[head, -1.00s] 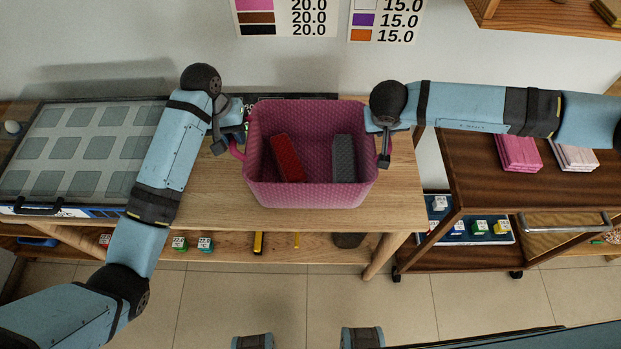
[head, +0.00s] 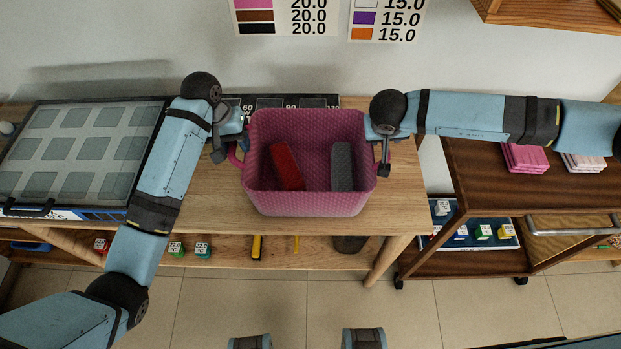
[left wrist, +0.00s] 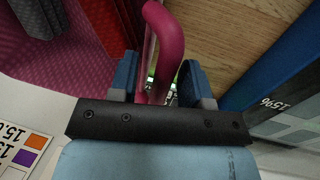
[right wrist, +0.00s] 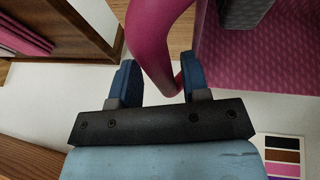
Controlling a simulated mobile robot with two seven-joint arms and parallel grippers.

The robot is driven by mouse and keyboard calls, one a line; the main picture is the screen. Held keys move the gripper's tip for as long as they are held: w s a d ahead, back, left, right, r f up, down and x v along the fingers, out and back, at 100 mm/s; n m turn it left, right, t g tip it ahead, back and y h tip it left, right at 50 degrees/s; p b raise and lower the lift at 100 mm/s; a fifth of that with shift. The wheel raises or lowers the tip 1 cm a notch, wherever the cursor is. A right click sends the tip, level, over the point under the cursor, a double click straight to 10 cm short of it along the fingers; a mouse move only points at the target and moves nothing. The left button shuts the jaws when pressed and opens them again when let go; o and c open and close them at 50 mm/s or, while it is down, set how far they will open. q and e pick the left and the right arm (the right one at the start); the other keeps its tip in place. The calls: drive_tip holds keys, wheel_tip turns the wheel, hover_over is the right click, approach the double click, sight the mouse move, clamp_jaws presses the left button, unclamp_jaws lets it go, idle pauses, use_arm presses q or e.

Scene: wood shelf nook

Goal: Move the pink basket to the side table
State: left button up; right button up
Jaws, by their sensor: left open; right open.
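The pink basket (head: 305,203) stands upright over the light wooden table (head: 210,205), apparently resting on it. It holds a red object (head: 287,166) and a dark grey object (head: 343,168). My left gripper (head: 234,142) is at the basket's left side, fingers apart around the pink handle (left wrist: 160,30), which also shows in the left wrist view. My right gripper (head: 378,152) is at the right side. The right wrist view shows its open fingers on both sides of the other pink handle (right wrist: 150,45). I cannot tell whether the fingers touch the handles.
A glass-topped case (head: 80,150) lies on the table's left. A black numbered strip (head: 300,102) lies behind the basket. A dark wooden cart (head: 480,180) with pink packs (head: 524,157) stands right. A shelf below the table holds small boxes (head: 203,249).

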drive_tip(key=shift+a+r, duration=0.1)
use_arm(q)
wheel_tip(320, 180, up, 8)
drive_tip(key=a, duration=0.1)
drive_tip(key=shift+a, duration=0.25)
use_arm(e)
drive_tip(key=v, duration=1.2)
use_arm(q)
drive_tip(key=shift+f, duration=0.1)
